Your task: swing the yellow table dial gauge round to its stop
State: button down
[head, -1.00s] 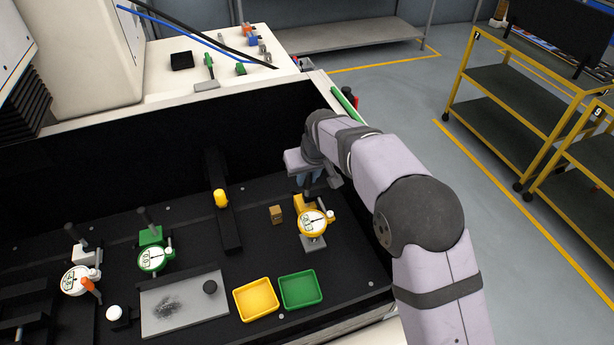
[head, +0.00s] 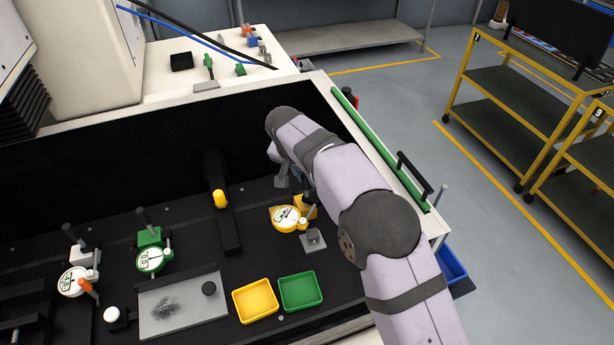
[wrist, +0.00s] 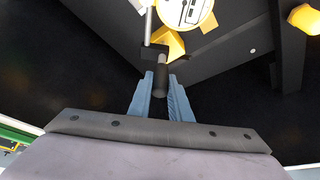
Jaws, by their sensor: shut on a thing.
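The yellow dial gauge (head: 286,217) stands on the black machine bed, its white face turned toward the left, with a yellow block (head: 305,203) at its back. In the wrist view its face (wrist: 185,10) is cut by the top edge. A dark upright handle (wrist: 161,72) on the gauge's base rises between the blue fingers of my gripper (wrist: 162,95), which is shut on it. In the head view my arm hides most of the gripper and the handle. A small grey metal block (head: 313,240) sits just right of and in front of the gauge, apart from the dial.
A black bar with a yellow knob (head: 221,199) lies to the left. A yellow tray (head: 256,317) and a green tray (head: 301,307) stand in front. A green gauge (head: 150,259) and a white gauge (head: 73,282) stand further left. The bed's right wall is close to my arm.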

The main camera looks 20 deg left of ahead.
jog(key=m+p, duration=0.1)
jog(key=m+h+p, duration=0.1)
jog(key=m+p, duration=0.1)
jog(key=shift+r+m, duration=0.25)
jog(key=shift+m, duration=0.05)
jog(key=shift+f+m+g+h+p, duration=0.1)
jog(key=shift+m+g+h+p, duration=0.2)
jog(key=shift+m+h+p, duration=0.5)
jog(key=shift+f+m+p, duration=0.1)
jog(key=shift+m+p, duration=0.3)
jog(key=shift+p, duration=0.25)
jog(key=c, duration=1.6)
grip_release()
jog(key=shift+v, duration=3.65)
